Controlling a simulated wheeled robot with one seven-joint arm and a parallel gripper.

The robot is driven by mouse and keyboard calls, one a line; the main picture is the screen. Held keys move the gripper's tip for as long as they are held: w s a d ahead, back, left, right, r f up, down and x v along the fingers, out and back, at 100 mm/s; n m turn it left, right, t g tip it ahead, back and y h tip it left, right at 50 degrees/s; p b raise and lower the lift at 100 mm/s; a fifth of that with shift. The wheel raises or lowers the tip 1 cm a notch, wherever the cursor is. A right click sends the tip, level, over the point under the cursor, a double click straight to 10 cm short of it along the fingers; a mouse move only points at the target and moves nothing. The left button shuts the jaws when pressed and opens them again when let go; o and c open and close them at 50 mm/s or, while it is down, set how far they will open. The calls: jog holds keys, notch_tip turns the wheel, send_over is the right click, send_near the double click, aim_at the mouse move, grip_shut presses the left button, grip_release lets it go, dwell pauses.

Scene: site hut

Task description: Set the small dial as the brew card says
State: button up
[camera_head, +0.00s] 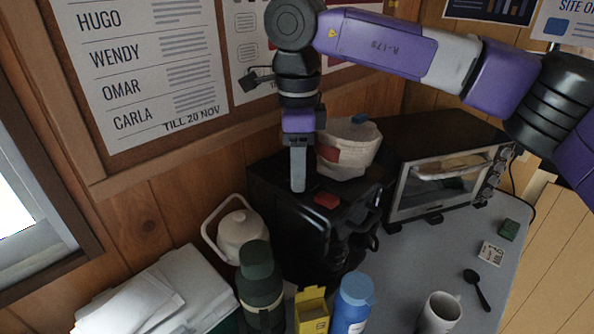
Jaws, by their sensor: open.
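A black machine (277,215), which looks like the coffee maker, stands against the wood wall. A small red piece (327,200) is on its top. I cannot make out a small dial on it; its front is dark and turned mostly away. My gripper (298,188) points down over the top of this machine, open and seen edge-on, with nothing visible in it. Whether it touches the top is unclear. A small white card (490,253) with dark marks lies on the grey counter at right; I cannot read it or tell whether it is the brew card.
A toaster oven (395,188) with side knobs stands at right. A whitish bag (346,150) sits behind my gripper. A dark green bottle (261,290), yellow box (312,312), blue bottle (353,305) and white mug (439,313) stand in front. A black spoon (477,288) lies at right.

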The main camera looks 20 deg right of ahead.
jog(key=shift+f, duration=0.5)
jog(key=shift+c, duration=0.3)
grip_shut()
jog(key=shift+n, duration=0.3)
jog(key=n+p, duration=0.1)
jog(key=n, duration=0.4)
jog(key=shift+r+n, duration=0.1)
jog(key=shift+n, duration=0.2)
jog(key=n+p, duration=0.1)
jog(key=n, duration=0.4)
jog(key=shift+n, duration=0.3)
